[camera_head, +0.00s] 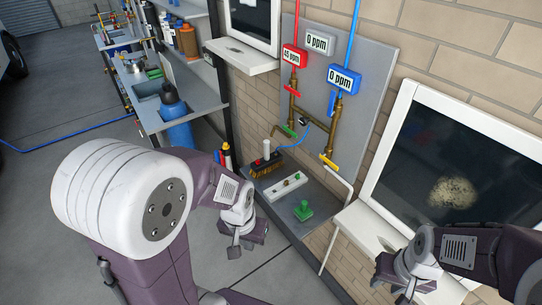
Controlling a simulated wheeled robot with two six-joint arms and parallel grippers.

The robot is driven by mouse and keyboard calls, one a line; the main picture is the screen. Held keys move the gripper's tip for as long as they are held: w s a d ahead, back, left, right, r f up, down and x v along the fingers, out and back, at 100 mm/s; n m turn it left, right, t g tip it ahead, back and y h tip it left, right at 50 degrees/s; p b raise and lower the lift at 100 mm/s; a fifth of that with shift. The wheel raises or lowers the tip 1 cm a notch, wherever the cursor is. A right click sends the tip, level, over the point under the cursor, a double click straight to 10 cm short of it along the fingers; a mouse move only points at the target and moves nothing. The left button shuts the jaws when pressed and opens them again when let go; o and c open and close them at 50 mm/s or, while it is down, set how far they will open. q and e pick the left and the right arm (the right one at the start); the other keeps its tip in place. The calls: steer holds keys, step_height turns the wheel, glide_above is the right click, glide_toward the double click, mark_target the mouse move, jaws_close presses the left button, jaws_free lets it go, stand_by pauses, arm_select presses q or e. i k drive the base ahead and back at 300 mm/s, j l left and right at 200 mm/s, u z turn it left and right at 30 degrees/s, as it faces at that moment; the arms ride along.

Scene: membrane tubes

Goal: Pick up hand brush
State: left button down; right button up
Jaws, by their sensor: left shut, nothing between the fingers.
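A dark brush-like object with brown bristles (266,170), which looks like the hand brush, sits at the far end of a narrow grey wall shelf (298,219). My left gripper (235,248) is shut and empty. In the picture it is below and left of the brush, apart from it, in front of the shelf. My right gripper (402,297) is at the lower right, far from the brush, in front of a window sill. Its fingertips are small and near the bottom edge, so its opening is unclear.
On the shelf, a white block with small knobs (287,186) and a green stamp-like piece (303,210) lie nearer than the brush. Brass pipes with valves (334,128) hang above. A blue bottle (177,118) stands on the left rack. The grey floor is open at left.

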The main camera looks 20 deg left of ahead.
mark_target(269, 161)
steer(key=i+j+z, duration=0.2)
steer(key=j+z, duration=0.25)
steer(key=j, duration=0.2)
steer(key=i+j+z, duration=0.1)
steer(key=j+z, duration=0.35)
steer(key=j, duration=0.2)
steer(key=j+z, duration=0.45)
steer(key=j, duration=0.25)
steer(key=k+j+z, duration=0.15)
steer(key=j+z, duration=0.3)
steer(key=j, duration=0.2)
steer(key=k+j+z, duration=0.2)
steer(key=j+z, duration=0.25)
steer(key=j, duration=0.2)
